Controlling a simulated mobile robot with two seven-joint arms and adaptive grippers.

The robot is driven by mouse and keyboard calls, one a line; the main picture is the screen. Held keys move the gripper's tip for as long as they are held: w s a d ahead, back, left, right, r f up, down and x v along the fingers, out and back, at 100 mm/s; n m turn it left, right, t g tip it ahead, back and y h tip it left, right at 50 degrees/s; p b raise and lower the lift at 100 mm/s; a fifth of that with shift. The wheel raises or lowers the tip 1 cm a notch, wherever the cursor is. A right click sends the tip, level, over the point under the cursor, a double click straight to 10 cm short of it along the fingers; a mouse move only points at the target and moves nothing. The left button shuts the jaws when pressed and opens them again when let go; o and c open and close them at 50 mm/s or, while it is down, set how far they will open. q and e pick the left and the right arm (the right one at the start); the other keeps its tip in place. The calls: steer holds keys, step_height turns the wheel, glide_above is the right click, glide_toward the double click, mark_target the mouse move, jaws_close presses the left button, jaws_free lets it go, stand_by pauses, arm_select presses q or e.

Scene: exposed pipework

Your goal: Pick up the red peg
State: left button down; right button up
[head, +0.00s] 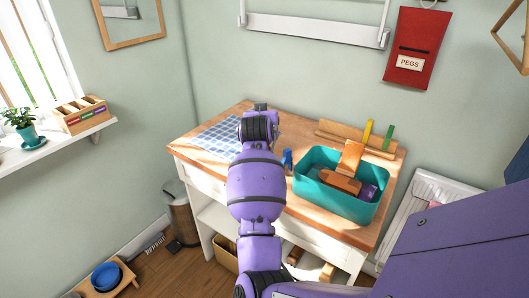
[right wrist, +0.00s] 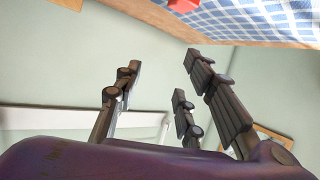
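In the right wrist view a small red piece (right wrist: 183,5), likely the red peg, is cut off by the top edge, beside a blue checked cloth (right wrist: 255,20). I cannot make out the red peg in the head view, where my arm covers part of the table. My right gripper (right wrist: 163,60) is open, with its fingers apart and nothing between them. It is apart from the red piece. In the head view the right arm reaches over the table beside the cloth (head: 218,138), and its gripper (head: 261,107) is mostly hidden by the wrist. My left gripper is not in view.
A teal bin (head: 335,201) with wooden blocks stands on the right of the wooden table (head: 185,148). A small blue object (head: 287,159) is between arm and bin. A wooden rack (head: 340,132) with yellow (head: 367,132) and green (head: 388,137) pegs stands behind the bin.

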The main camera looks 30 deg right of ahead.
steer(key=m+g, duration=0.1)
steer(key=f+m+g+y, duration=0.1)
steer(key=g, duration=0.1)
steer(key=shift+s+d, duration=0.2)
steer(key=shift+s, duration=0.2)
steer(key=s+a+f+m+g+y, duration=0.2)
steer(key=s+a+g+y, duration=0.1)
steer(key=a+g, duration=0.1)
steer(key=b+x, duration=0.1)
steer(key=x, duration=0.6)
steer(key=shift+w+f, duration=0.15)
steer(key=shift+w, duration=0.05)
jaws_close()
